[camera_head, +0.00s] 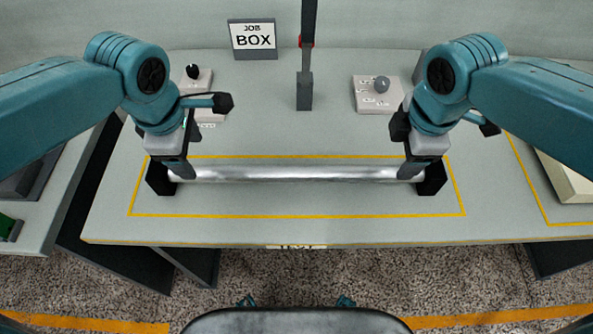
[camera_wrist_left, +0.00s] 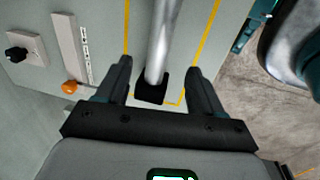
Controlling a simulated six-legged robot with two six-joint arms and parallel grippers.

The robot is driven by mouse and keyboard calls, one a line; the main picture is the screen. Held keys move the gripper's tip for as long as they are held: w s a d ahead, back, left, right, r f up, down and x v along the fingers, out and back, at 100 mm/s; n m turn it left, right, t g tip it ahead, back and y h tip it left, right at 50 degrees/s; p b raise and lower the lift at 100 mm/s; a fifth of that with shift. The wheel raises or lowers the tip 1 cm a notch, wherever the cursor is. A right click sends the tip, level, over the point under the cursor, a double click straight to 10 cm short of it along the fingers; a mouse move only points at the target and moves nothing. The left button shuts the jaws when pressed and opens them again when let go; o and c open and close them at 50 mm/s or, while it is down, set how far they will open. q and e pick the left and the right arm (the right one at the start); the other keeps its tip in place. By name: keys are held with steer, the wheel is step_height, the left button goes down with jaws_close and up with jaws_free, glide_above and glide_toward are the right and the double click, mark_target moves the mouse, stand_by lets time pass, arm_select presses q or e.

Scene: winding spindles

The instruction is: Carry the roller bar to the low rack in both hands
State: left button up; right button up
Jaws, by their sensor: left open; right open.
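The roller bar (camera_head: 297,174) is a shiny metal cylinder lying left to right across two black end supports, inside a yellow outline on the table. My left gripper (camera_head: 172,174) is over its left end and my right gripper (camera_head: 414,168) is over its right end. In the left wrist view the bar (camera_wrist_left: 162,45) runs between my left gripper's spread fingers (camera_wrist_left: 158,85), with its end at a black support (camera_wrist_left: 151,90). Both grippers are open. The right fingertips are partly hidden in the head view. I cannot make out the low rack for certain.
Behind the bar stand a JOB BOX sign (camera_head: 253,39), a dark post (camera_head: 304,90) and two panels with knobs, left (camera_head: 200,82) and right (camera_head: 377,95). A pale block (camera_head: 566,177) sits at the right edge in another yellow outline. The table's front edge (camera_head: 350,240) is clear.

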mark_target(202, 170)
arm_select(q)
steer(key=f, duration=0.3)
steer(key=w+f, duration=0.1)
steer(key=f, duration=0.5)
steer(key=shift+w+f, duration=0.1)
steer(key=shift+w, duration=0.2)
arm_select(e)
steer(key=f, duration=0.3)
steer(key=w+f, duration=0.1)
steer(key=f, duration=0.5)
steer(key=shift+w+f, duration=0.1)
steer(key=shift+w, duration=0.2)
arm_select(q)
steer(key=shift+f, duration=0.55)
arm_select(e)
steer(key=shift+f, duration=0.5)
arm_select(q)
steer(key=shift+f, duration=0.1)
arm_select(e)
steer(key=shift+f, duration=0.15)
arm_select(q)
steer(key=shift+c, duration=0.3)
arm_select(e)
steer(key=shift+c, duration=0.4)
arm_select(q)
jaws_close()
arm_select(e)
jaws_close()
